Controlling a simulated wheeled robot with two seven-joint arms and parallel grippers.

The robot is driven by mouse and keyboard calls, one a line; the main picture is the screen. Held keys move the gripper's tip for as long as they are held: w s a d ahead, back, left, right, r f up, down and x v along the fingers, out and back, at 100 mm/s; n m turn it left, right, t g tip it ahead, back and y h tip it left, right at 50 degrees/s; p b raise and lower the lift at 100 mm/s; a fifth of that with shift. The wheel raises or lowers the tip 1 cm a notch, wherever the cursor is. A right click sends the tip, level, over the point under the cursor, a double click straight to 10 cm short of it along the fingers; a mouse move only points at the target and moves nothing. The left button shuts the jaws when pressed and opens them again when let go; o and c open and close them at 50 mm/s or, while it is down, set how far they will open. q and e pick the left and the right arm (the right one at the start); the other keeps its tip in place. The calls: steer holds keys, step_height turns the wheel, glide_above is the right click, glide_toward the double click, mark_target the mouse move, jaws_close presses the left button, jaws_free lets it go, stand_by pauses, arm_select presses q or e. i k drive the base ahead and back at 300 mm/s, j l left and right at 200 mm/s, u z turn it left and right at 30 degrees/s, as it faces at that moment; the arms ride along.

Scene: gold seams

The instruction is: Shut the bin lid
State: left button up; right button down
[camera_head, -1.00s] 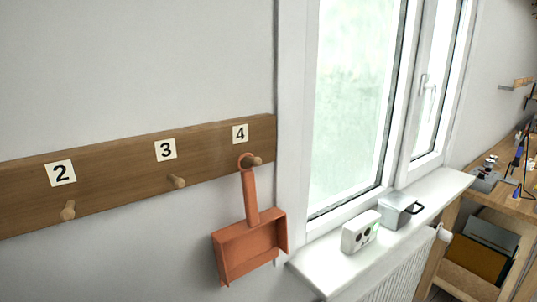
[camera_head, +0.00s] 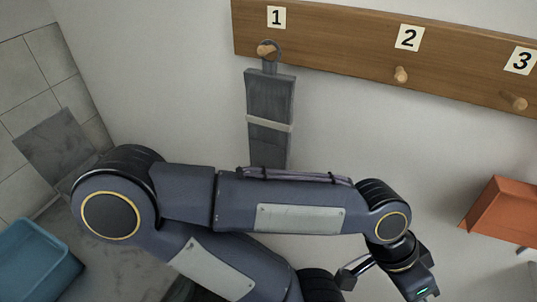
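No bin lid can be made out in this view. A blue open-topped container (camera_head: 38,262) is cut off at the lower left; I cannot tell whether it is the bin. My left arm spans the lower middle, and its wrist end, with a small green light, is at the lower right. The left gripper (camera_head: 416,288) is at the bottom edge, its fingertips not clearly visible, and it is well apart from the blue container. My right gripper cannot be seen.
A wooden peg rail (camera_head: 340,32) with numbered labels runs along the wall. A grey flat item with a pale band (camera_head: 270,100) hangs from peg 1. An orange dustpan (camera_head: 503,215) shows at the right edge. Grey tiles (camera_head: 45,85) cover the left wall.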

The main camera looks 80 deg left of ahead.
mark_target(56, 147)
steer(key=u, duration=5.1)
steer(key=k+l, duration=0.05)
